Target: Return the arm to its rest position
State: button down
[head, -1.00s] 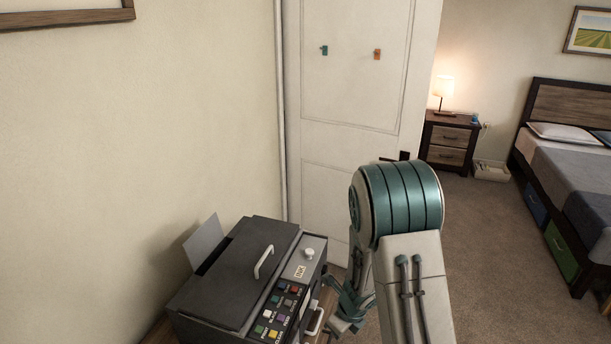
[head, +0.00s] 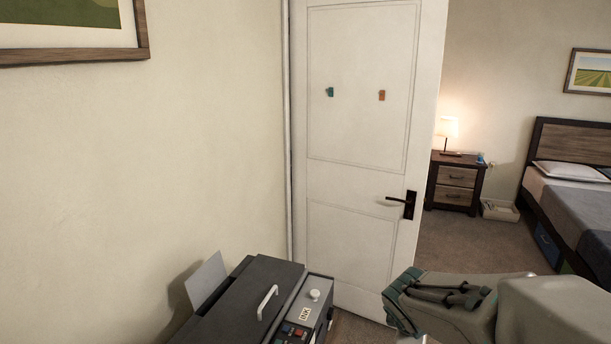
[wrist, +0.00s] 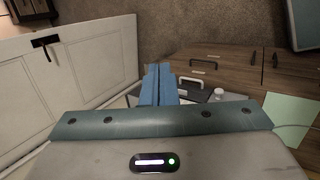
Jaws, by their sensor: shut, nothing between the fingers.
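My gripper (wrist: 158,70) shows in the wrist view, its two blue fingers side by side and closed, with nothing between them. It points down over the dark printer, which lies partly hidden behind the fingers. In the head view my arm (head: 455,300) is folded at the lower right, and the gripper's fingers cannot be made out there.
The dark printer (head: 245,300) with a white handle stands at the bottom of the head view. A white door (head: 355,190) with a black handle (head: 403,204) stands behind it. A nightstand (head: 455,182) and bed (head: 575,195) are beyond. Wooden furniture (wrist: 240,75) shows in the wrist view.

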jog(key=s+a+r+m+g+y+b, duration=0.1)
jog(key=s+a+m, duration=0.5)
jog(key=s+m, duration=0.7)
jog(key=r+g+y, duration=0.1)
jog(key=y, duration=0.1)
jog(key=shift+s+y, duration=0.3)
jog(key=shift+s, duration=0.1)
jog(key=shift+d+r, duration=0.1)
jog(key=shift+d, duration=0.05)
